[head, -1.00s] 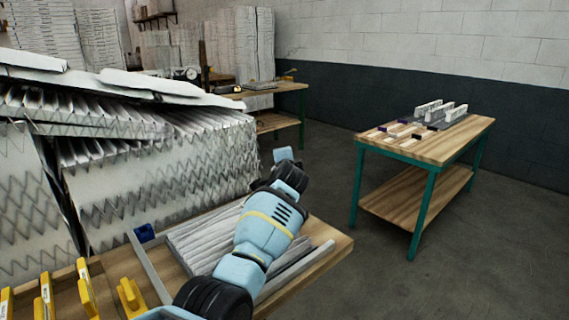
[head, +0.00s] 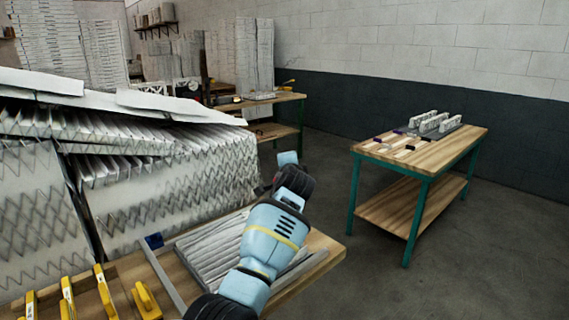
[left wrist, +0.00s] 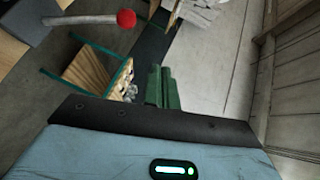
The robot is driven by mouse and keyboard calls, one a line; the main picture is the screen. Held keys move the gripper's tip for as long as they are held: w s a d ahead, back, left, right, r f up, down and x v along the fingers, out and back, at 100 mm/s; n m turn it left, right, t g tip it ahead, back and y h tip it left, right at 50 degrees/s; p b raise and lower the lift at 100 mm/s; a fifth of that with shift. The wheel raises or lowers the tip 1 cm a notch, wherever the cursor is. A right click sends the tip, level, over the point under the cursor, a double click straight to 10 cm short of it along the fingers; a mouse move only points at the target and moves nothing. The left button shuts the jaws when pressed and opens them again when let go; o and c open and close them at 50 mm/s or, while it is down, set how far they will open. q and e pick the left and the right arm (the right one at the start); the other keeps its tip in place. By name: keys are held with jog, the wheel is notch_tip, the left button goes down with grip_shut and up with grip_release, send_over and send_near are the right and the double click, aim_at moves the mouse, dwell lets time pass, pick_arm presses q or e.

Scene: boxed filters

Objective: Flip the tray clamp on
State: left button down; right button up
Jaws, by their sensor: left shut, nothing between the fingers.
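A grey lever with a red ball end (left wrist: 126,19) shows at the top left of the left wrist view, beside a dark grey block. I cannot tell for sure that it is the tray clamp. My left gripper (left wrist: 164,90) shows as green fingers, shut and empty, apart from the red ball in the picture. My right gripper is not seen.
A large pleated filter stack (head: 150,190) stands at the left. Yellow handles (head: 146,301) are at the front left. A table with green legs (head: 437,152) stands at the right, holding grey and white pieces. Floor is clear between the tables.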

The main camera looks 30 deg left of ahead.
pick_arm(q)
jog(key=s+r, duration=0.1)
jog(key=s+d+r, duration=0.1)
jog(key=shift+s+d, duration=0.3)
jog(key=shift+s, duration=0.1)
jog(key=shift+f, duration=0.1)
dwell(0.4)
